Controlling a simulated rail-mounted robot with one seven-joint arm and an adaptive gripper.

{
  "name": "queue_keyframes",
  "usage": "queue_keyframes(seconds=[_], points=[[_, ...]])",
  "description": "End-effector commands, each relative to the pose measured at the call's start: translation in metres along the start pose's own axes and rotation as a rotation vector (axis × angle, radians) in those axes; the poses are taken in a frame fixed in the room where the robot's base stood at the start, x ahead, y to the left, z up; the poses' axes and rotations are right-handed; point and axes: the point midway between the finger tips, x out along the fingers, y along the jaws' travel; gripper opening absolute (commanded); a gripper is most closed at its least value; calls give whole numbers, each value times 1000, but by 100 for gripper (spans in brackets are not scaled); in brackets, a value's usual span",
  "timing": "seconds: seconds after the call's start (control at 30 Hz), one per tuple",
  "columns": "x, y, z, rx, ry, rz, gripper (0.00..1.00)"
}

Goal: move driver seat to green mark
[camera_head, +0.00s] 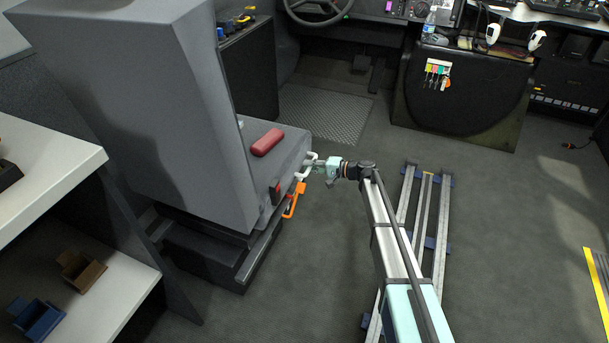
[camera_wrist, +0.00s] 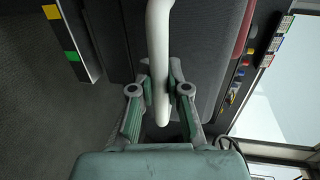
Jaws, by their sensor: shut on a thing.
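The grey driver seat (camera_head: 160,110) stands at the left in the head view, its tall back toward the camera. A white bar handle (camera_head: 309,165) sticks out from its right side. My gripper (camera_head: 321,167) is shut on this handle; the wrist view shows the fingers (camera_wrist: 160,88) on both sides of the white bar (camera_wrist: 158,40). In the wrist view, a dark strip low beside the seat carries a green mark (camera_wrist: 71,57) and a yellow mark (camera_wrist: 50,12). These marks cannot be made out in the head view.
An orange handle (camera_head: 294,201) is on the seat's side just below my gripper. A red padded piece (camera_head: 267,142) lies over the seat cushion. White shelves (camera_head: 50,190) stand at the left. The steering wheel (camera_head: 318,10) and dashboard are ahead.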

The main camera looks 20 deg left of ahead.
Motion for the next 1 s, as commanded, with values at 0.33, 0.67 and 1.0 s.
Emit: queue_keyframes(seconds=[0.33,0.67,1.0], points=[[0,-2,-78,-1,13,-2,0],[0,-1,-86,0,8,-2,0],[0,-1,-84,0,4,-1,41]])
